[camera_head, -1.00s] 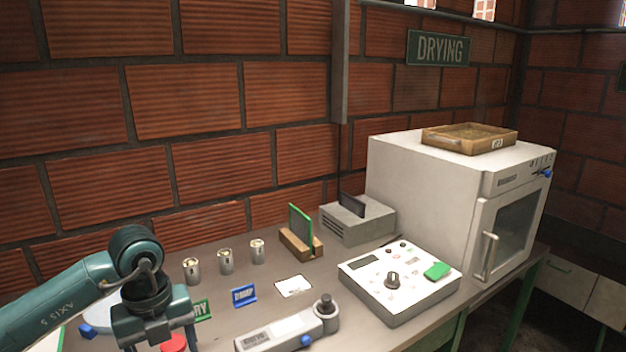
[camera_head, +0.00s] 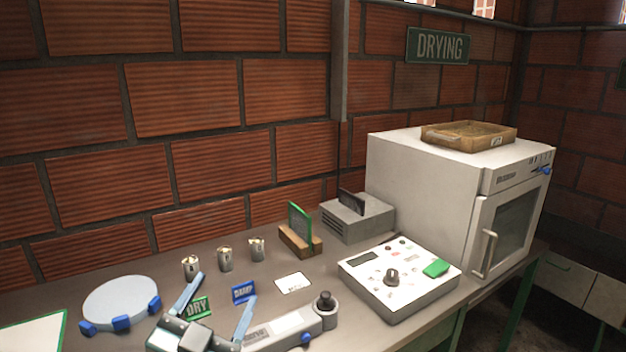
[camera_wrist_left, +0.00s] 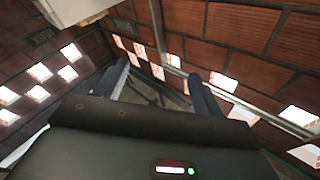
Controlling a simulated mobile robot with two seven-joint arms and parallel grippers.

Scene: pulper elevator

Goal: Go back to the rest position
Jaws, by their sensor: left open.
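My left gripper (camera_head: 222,288) is at the bottom of the head view, with its two blue-grey fingers apart and pointing up. It is empty, and most of its arm is out of frame. In the head view its fingers overlap the table area around the green DRY sign (camera_head: 199,308) and the blue sign (camera_head: 243,292); I cannot tell how high it is above the table. In the left wrist view the open fingers (camera_wrist_left: 162,78) point up towards brick wall and bright openings, with nothing between them. My right gripper is not in view.
The grey table (camera_head: 332,277) carries a round pale plate (camera_head: 121,301), several small metal cups (camera_head: 225,259), a white control box (camera_head: 400,281), a grey handled device (camera_head: 290,328) and a grey block (camera_head: 357,221). A white oven (camera_head: 430,190) with a wooden tray (camera_head: 468,137) stands right.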

